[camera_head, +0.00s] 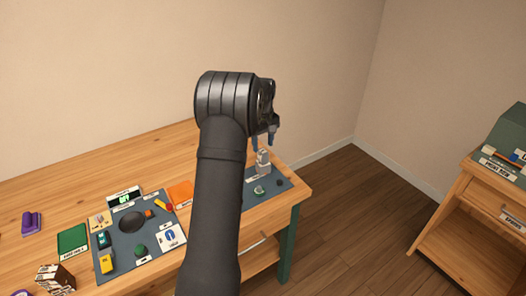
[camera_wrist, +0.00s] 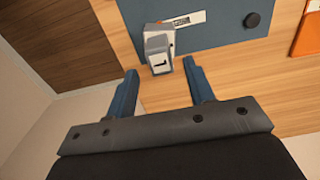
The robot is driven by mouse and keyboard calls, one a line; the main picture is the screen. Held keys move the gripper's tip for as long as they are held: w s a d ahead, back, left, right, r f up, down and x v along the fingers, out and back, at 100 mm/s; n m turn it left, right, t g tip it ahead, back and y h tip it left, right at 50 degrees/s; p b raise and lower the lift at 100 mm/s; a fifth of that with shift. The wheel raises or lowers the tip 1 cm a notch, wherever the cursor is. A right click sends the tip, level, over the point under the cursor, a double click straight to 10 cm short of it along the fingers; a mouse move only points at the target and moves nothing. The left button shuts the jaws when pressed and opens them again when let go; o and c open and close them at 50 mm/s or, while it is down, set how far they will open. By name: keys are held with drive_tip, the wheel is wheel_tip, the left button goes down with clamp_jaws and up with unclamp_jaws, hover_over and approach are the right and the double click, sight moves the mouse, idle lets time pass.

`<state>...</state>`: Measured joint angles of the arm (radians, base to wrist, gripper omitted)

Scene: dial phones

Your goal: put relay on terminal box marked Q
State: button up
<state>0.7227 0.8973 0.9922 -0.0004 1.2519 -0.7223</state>
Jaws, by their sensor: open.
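A small light grey block (camera_wrist: 157,50) with a white face and a dark mark stands on a blue-grey mat. It also shows in the head view (camera_head: 263,160). It may be the relay, but I cannot tell for sure. My gripper (camera_head: 263,139) is above the block with its fingers pointing down. In the wrist view my gripper (camera_wrist: 160,68) is open and empty, and the block shows between and just beyond the blue fingertips. No letter Q can be read, so I cannot tell which thing is the terminal box marked Q.
The right mat (camera_head: 246,201) also holds a green part (camera_head: 259,190) and a dark knob (camera_head: 279,183). The left mat (camera_head: 125,258) is crowded with several parts, including a black disc (camera_head: 132,222). An orange pad (camera_head: 180,194) lies between. A side table (camera_head: 480,195) stands right.

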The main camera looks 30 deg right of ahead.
sight(263, 151)
wheel_tip(263, 151, up, 8)
drive_tip(key=shift+f, duration=0.25)
drive_tip(key=shift+f, duration=4.15)
